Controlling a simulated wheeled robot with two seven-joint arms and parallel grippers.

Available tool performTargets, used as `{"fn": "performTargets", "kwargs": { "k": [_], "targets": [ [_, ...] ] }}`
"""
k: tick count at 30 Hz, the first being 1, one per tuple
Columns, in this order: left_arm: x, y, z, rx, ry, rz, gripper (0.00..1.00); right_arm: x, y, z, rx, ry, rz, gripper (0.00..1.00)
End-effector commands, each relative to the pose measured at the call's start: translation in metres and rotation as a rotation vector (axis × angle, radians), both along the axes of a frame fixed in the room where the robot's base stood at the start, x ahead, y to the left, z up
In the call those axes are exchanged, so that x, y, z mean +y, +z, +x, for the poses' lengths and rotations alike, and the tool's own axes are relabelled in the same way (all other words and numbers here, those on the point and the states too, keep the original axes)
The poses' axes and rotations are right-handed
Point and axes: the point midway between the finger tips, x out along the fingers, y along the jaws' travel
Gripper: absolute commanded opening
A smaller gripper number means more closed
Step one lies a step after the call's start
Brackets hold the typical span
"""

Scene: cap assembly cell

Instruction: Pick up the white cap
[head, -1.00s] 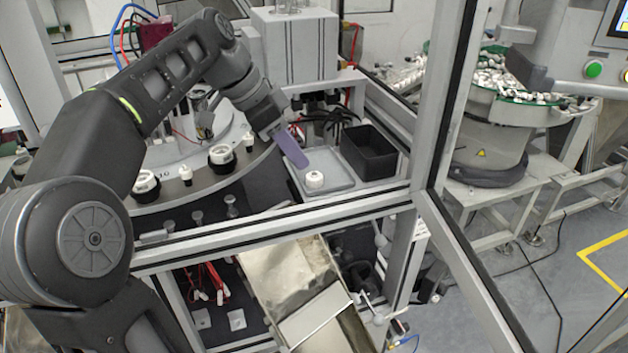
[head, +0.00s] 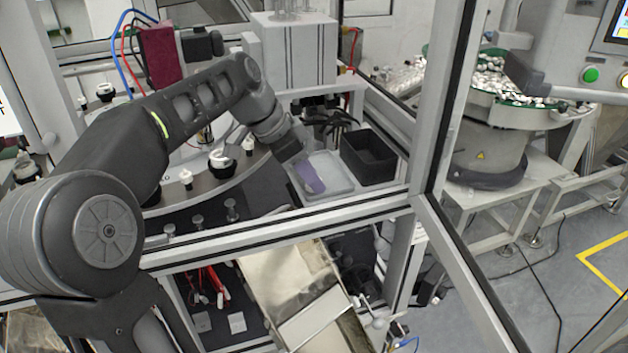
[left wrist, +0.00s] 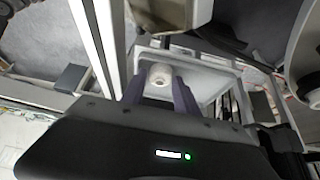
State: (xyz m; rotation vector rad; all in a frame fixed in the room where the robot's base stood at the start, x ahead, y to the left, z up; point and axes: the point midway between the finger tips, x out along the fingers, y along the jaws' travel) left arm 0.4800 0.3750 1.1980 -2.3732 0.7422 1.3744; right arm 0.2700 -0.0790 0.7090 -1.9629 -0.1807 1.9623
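The white cap (left wrist: 160,75) shows in the left wrist view on the grey tray (left wrist: 218,82), between the tips of my two purple fingers. In the head view the cap is hidden behind my left gripper (head: 311,183), which points down over the left part of the tray (head: 340,187). My left gripper also shows in the left wrist view (left wrist: 160,90), its fingers apart on either side of the cap. I cannot tell whether a finger touches it. My right gripper is in neither view.
A black open box (head: 369,156) stands right of the tray. A frame bar (head: 290,231) runs in front of it, and a post (head: 437,100) rises at the right. A round station with several black and white fittings (head: 222,162) lies left of the gripper.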

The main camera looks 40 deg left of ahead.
Motion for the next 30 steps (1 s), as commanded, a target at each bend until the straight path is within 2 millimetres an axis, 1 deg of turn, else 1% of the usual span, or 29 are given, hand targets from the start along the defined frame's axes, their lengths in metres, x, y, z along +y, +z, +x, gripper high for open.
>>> {"fn": "performTargets", "kwargs": {
  "k": [14,15,17,23,24,30],
  "targets": [
    [0.0002,0.0002,-0.0001,0.000,0.000,0.000,0.36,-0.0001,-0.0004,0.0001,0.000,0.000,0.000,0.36],
    [0.0001,0.0002,-0.0002,0.000,0.000,0.000,0.35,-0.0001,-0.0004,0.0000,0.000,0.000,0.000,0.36],
    [0.0002,0.0002,-0.0001,0.000,0.000,0.000,0.30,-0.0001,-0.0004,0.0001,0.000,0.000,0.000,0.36],
    [0.0002,0.0003,-0.0002,0.000,0.000,0.000,0.14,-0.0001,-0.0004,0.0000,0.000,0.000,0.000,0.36],
    [0.0002,0.0003,-0.0002,0.000,0.000,0.000,0.13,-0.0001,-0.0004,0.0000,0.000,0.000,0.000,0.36],
    [0.0002,0.0003,-0.0002,0.000,0.000,0.000,0.12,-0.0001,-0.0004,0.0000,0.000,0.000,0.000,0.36]
  ]
}}
